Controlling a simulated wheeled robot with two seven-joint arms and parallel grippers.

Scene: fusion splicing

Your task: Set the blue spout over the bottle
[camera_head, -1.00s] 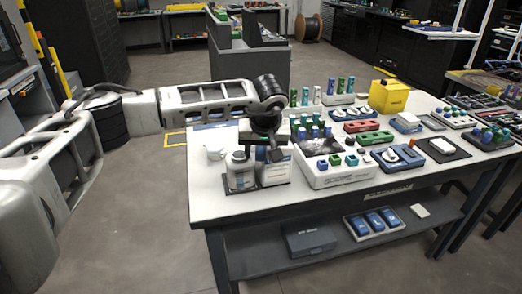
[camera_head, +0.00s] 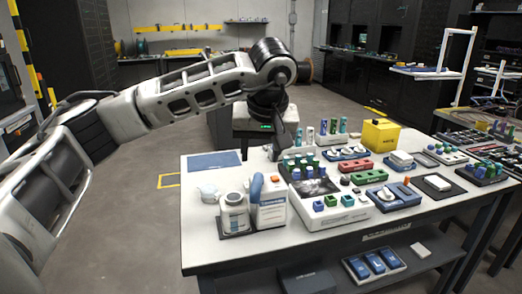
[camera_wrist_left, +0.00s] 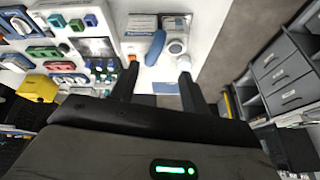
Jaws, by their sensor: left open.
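The blue spout (camera_head: 257,188) is a rounded, elongated piece, upright beside the bottle at the left edge of a white box with a blue label (camera_head: 272,206). The spout also shows in the left wrist view (camera_wrist_left: 155,48), apart from the bottle top. My left gripper (camera_head: 276,150) is raised behind and above them. In the left wrist view its fingers (camera_wrist_left: 158,76) are spread and empty, pointing toward the spout.
A small white vessel (camera_head: 209,193) stands left of the bottle. A white rack with coloured blocks (camera_head: 330,217) is to the right. A yellow container (camera_head: 380,135) stands farther back. The table's left corner near a blue mat (camera_head: 214,161) is mostly clear.

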